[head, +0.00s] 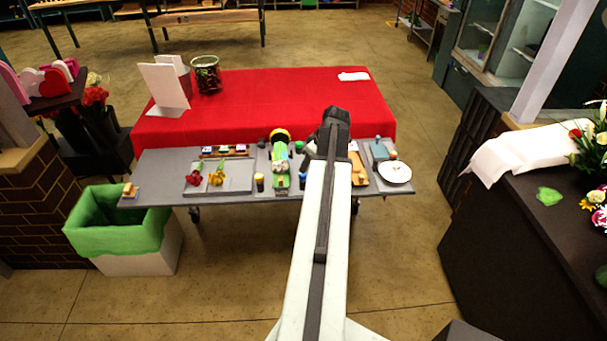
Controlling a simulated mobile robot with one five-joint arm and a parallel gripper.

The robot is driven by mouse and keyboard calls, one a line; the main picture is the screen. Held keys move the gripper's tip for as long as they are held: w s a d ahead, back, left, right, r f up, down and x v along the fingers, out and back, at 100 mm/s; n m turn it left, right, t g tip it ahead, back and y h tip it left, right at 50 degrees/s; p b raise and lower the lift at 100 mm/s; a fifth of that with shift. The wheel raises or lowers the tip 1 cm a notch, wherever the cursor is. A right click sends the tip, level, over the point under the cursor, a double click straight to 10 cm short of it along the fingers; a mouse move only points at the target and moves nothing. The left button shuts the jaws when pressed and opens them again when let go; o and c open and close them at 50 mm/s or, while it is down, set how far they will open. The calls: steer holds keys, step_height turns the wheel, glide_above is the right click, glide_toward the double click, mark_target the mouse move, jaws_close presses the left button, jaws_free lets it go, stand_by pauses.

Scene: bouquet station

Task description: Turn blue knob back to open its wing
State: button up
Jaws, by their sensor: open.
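My pale arm reaches forward over the grey work table (160,177), with my dark gripper (336,118) at its far end, above the table's back edge. The gripper is open; its fingertips point away from me and I see nothing held. I cannot make out a blue knob or its wing for certain. Small blue-topped pieces stand on a rack (222,150) at the left. A grey-blue block (380,150) lies just right of the gripper, with a small teal piece beside it. The arm and gripper hide the part of the table directly beneath them.
A green and yellow device (280,155) stands left of the arm, and a white plate (395,172) lies right. A grey tray (235,190) holds red and yellow flowers. Behind is a red-covered table (270,95). A green-lined bin (120,235) stands front left; floor is clear at right.

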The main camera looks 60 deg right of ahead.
mark_target(303, 177)
steer(key=b+x, duration=0.5)
steer(key=x, duration=0.1)
steer(key=shift+w+f, duration=0.1)
steer(key=shift+f, duration=0.3)
steer(key=shift+r, duration=0.15)
jaws_close()
